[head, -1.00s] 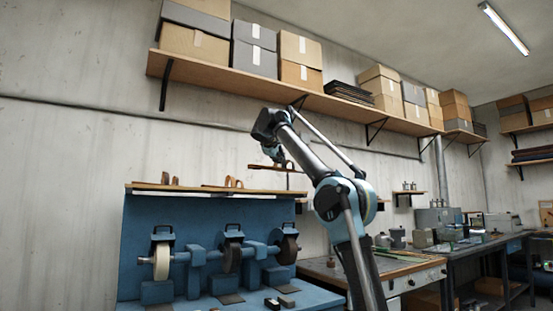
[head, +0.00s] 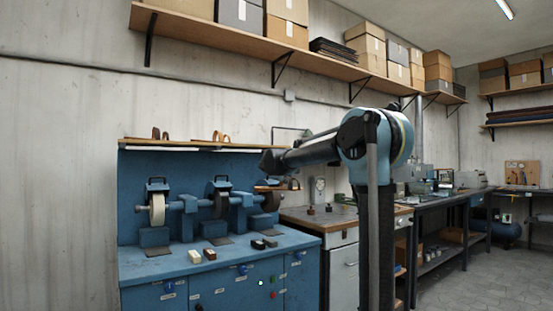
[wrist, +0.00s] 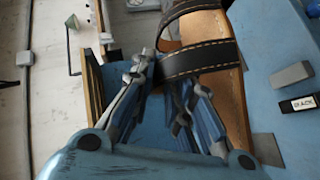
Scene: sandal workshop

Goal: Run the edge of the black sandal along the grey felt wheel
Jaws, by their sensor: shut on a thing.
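The sandal (wrist: 230,95) has black straps and a tan sole with light stitching. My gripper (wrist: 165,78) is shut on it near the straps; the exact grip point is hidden. In the head view my gripper (head: 283,184) is low at the right end of the blue grinding bench, and a brown sliver of the sandal (head: 264,188) shows beside the right wheel. Whether they touch cannot be told. The bench carries a cream wheel (head: 157,209) on the left, a dark wheel (head: 221,203) in the middle and a brownish dark wheel (head: 271,202) on the right. Which is grey felt is unclear.
Small blocks (head: 194,257) lie on the bench front (head: 170,266); in the wrist view are a grey block (wrist: 291,74) and a label reading BLACK (wrist: 299,104). A ledge (head: 185,144) above the wheels bears brown sandals. A wooden-topped cabinet (head: 327,219) stands to the right.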

